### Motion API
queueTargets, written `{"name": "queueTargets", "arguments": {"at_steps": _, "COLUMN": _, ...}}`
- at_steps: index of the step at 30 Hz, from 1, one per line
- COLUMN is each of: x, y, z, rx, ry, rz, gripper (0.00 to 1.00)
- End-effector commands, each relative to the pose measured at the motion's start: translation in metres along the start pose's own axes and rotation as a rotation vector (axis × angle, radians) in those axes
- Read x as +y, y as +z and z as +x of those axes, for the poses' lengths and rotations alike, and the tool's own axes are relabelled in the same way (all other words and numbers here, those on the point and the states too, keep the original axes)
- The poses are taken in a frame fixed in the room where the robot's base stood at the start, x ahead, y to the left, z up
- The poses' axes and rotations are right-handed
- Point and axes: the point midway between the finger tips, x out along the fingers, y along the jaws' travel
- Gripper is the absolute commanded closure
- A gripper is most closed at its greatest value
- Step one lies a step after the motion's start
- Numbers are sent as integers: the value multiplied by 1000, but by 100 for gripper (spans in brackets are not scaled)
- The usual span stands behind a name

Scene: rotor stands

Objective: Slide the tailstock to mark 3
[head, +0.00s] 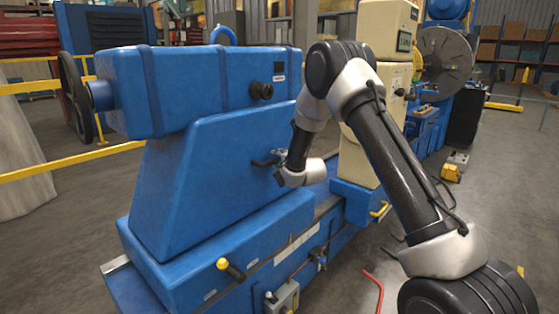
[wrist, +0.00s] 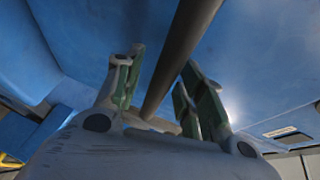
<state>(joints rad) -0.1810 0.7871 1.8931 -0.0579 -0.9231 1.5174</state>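The tailstock (head: 200,180) is a large blue casting on a blue bed (head: 335,235) at the left of the head view, with a handwheel (head: 76,98) on its far-left end. A dark bar handle (head: 264,162) sticks out of its side. My gripper (head: 281,158) is at this handle and is small and partly hidden in the head view. In the wrist view, my gripper (wrist: 163,62) is open, one finger on each side of the dark bar (wrist: 183,50), with gaps showing. The blue tailstock body fills the background there. I cannot read any numbered mark.
A yellow-knobbed lever (head: 230,268) sits low on the tailstock base. Yellow rails (head: 70,160) run at the left. A red bent rod (head: 374,288) is at the lower right.

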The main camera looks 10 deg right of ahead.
Motion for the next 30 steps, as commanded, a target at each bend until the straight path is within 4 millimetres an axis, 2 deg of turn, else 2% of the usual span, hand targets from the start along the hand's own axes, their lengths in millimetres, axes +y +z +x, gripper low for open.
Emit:
{"name": "queueTargets", "arguments": {"at_steps": 4, "x": 0, "y": 0, "z": 0, "rx": 0, "ry": 0, "rz": 0, "gripper": 63}}
{"name": "queueTargets", "arguments": {"at_steps": 10, "x": 0, "y": 0, "z": 0, "rx": 0, "ry": 0, "rz": 0, "gripper": 99}}
{"name": "queueTargets", "arguments": {"at_steps": 20, "x": 0, "y": -6, "z": 2, "rx": 1, "ry": 1, "rz": -1, "gripper": 100}}
{"name": "queueTargets", "arguments": {"at_steps": 25, "x": 0, "y": -32, "z": 11, "rx": 5, "ry": 0, "rz": 0, "gripper": 100}}
{"name": "queueTargets", "arguments": {"at_steps": 30, "x": 1, "y": -73, "z": 27, "rx": 8, "ry": 0, "rz": 0, "gripper": 100}}
